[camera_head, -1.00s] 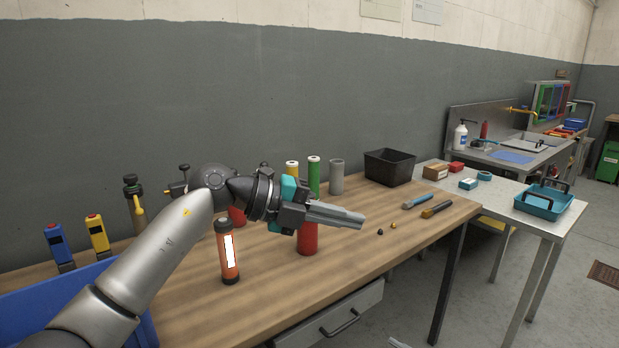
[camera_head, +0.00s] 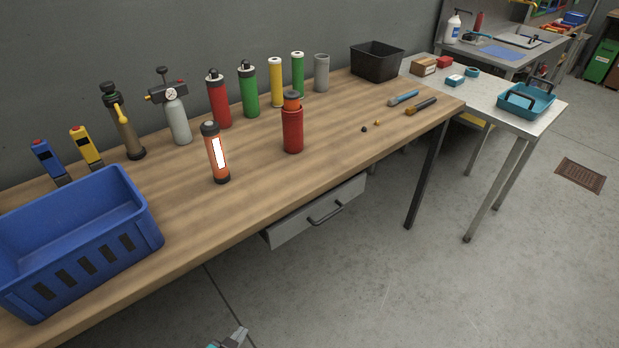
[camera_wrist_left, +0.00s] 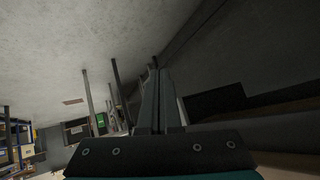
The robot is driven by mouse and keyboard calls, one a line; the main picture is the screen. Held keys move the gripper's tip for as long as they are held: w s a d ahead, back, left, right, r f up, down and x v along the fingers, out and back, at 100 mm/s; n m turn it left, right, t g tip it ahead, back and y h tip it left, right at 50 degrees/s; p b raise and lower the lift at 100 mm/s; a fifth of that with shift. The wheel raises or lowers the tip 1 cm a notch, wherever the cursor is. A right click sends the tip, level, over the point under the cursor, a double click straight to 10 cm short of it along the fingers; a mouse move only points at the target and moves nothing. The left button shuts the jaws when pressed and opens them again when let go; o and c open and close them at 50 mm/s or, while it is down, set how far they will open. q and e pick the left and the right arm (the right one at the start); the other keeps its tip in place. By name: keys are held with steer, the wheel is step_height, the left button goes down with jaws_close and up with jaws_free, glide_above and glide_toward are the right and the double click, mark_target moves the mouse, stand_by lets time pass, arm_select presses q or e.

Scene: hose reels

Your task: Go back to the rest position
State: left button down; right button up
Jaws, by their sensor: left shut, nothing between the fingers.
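My left gripper (camera_head: 236,338) shows only by its tip at the bottom edge of the head view, below and in front of the workbench. In the left wrist view the left gripper's fingers (camera_wrist_left: 158,100) lie together with nothing between them. The wooden bench top (camera_head: 200,222) is clear of my arm. My right gripper is in neither view.
A blue crate (camera_head: 75,245) stands at the bench's left end. An orange cylinder (camera_head: 216,155) and a red one (camera_head: 292,130) stand mid-bench, with several bottles behind. A drawer (camera_head: 318,210) is under the bench. The floor in front (camera_head: 380,290) is free.

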arm_select(q)
steer(key=s+a+f+n+g, duration=0.1)
steer(key=s+f+g, duration=0.2)
steer(key=s, duration=0.8)
steer(key=s+a+f+n+g+y+p, duration=0.1)
steer(key=s+f, duration=0.3)
steer(key=s, duration=0.7)
steer(key=s+a+f+n+g+y, duration=0.1)
steer(key=s+f+g, duration=0.2)
steer(key=s, duration=0.8)
steer(key=shift+s+a+f+n+g, duration=0.2)
steer(key=shift+n+g, duration=0.1)
steer(key=shift+g, duration=0.5)
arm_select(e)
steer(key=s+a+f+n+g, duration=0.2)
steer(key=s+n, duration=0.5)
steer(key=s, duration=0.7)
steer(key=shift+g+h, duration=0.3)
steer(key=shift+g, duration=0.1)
